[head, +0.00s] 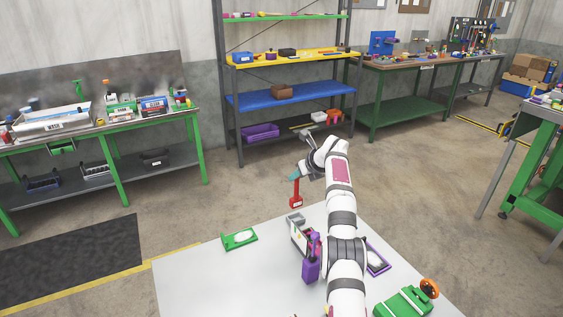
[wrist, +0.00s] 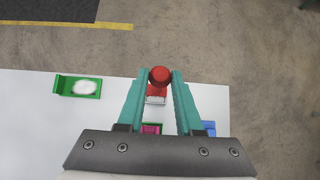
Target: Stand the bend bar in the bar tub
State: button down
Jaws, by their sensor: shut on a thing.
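My gripper (head: 295,176) has teal fingers and is shut on a red bar (head: 296,190), taken here as the bend bar. The bar hangs about upright above the far part of the white table, with a thicker red block with a pale mark at its lower end. In the wrist view its round red top (wrist: 159,75) sits between the fingertips (wrist: 160,84). A grey open-topped container (head: 295,223) and a purple holder (head: 310,271) with purple pieces stand on the table below and nearer. I cannot tell for sure which is the bar tub. My arm hides part of this area.
A green tray (head: 239,239) with a white patch lies left of the containers. A purple tray (head: 377,259) lies right of my arm, and a green case with an orange ring (head: 404,303) is nearer. The white table (head: 205,285) is clear at front left.

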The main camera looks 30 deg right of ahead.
aim_at(298, 185)
jog(key=shift+f, duration=3.4)
jog(key=shift+c, duration=2.4)
grip_release()
jog(key=shift+s, duration=0.1)
jog(key=shift+v, duration=2.45)
jog(key=shift+r, duration=0.1)
jog(key=v, duration=1.5)
jog(key=shift+s+r, duration=0.2)
jog(key=shift+s, duration=0.05)
